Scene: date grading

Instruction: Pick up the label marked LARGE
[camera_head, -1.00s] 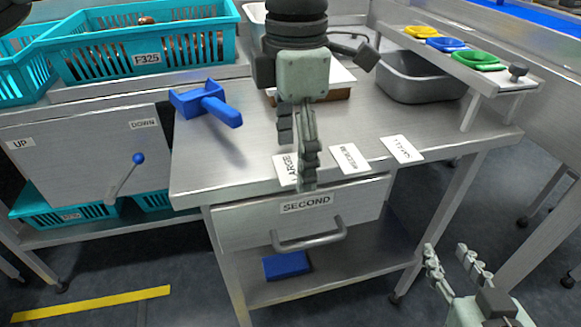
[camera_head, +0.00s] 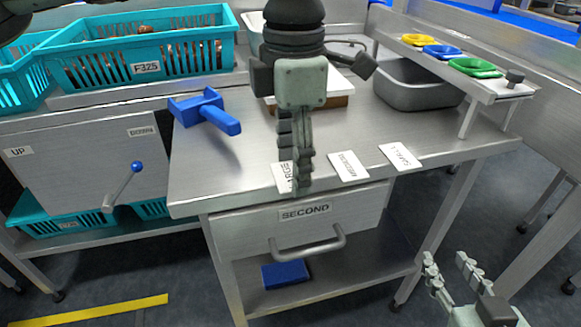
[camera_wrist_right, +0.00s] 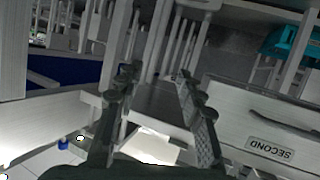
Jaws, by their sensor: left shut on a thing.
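The label marked LARGE (camera_head: 283,179) is a small white card at the front edge of the steel table, partly hidden behind my left fingers. My left gripper (camera_head: 300,186) points down over the card, shut on it. I cannot tell whether the card is clear of the tabletop. My right gripper (camera_head: 446,257) is open and empty, low at the front right, away from the table. It also shows open in the right wrist view (camera_wrist_right: 158,76).
The MEDIUM label (camera_head: 348,166) and SMALL label (camera_head: 400,157) lie to the right along the table edge. A blue scoop (camera_head: 205,110) lies at left. A grey tub (camera_head: 415,88) stands at back right. The SECOND drawer (camera_head: 305,225) is shut below.

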